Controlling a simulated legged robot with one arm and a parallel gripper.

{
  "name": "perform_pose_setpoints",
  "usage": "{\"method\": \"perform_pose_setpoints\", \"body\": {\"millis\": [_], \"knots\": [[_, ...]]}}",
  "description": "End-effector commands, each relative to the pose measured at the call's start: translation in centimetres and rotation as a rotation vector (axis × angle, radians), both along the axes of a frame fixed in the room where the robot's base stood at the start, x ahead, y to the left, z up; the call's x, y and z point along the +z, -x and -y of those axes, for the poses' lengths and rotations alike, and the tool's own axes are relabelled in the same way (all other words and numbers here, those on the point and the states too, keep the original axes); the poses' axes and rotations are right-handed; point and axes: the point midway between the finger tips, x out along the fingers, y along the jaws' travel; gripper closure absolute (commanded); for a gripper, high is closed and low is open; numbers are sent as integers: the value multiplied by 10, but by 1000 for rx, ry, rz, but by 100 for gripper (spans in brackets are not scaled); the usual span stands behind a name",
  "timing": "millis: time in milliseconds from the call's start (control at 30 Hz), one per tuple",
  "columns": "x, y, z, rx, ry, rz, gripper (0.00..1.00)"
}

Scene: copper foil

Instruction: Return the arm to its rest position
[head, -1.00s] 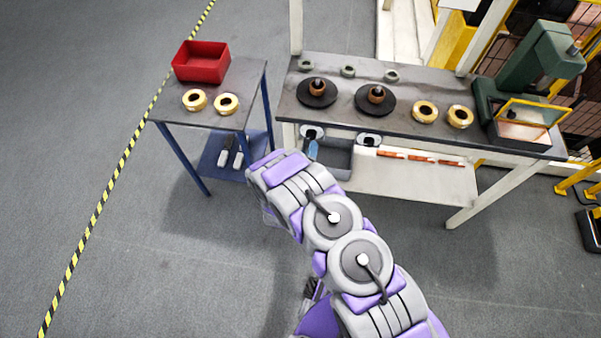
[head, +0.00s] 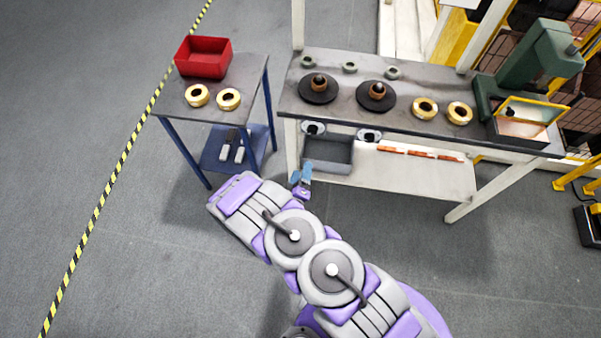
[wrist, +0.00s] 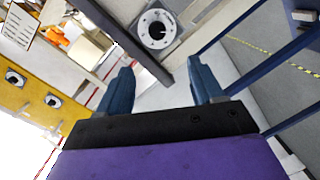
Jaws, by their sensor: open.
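My purple and grey arm (head: 313,254) is bent in front of the benches, its elbow at left over bare floor. My gripper (head: 306,170) shows only in part in the head view, as small blue fingers near the front of the main bench's lower level. In the wrist view my gripper (wrist: 163,80) has its two blue fingers wide apart with nothing between them. The rest of the wrist is partly hidden behind my arm.
The main bench (head: 460,133) carries black discs, brass rings and a green press (head: 535,62). A grey bin (head: 328,150) sits below. At left a small table (head: 215,113) holds a red bin (head: 203,58) and two brass rings. Open floor (head: 120,250) lies left.

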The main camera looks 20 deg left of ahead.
Motion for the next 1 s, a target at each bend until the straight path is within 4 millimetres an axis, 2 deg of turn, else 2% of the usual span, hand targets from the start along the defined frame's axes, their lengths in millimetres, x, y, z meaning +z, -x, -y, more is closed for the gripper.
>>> {"method": "perform_pose_setpoints", "body": {"millis": [467, 567, 767, 1000], "knots": [[1, -3, 0, -7, -7, -10, 34], [5, -12, -1, -36, -39, -51, 34], [19, -41, 1, -138, -159, -239, 34], [48, -67, 7, -245, -312, -481, 34]]}}
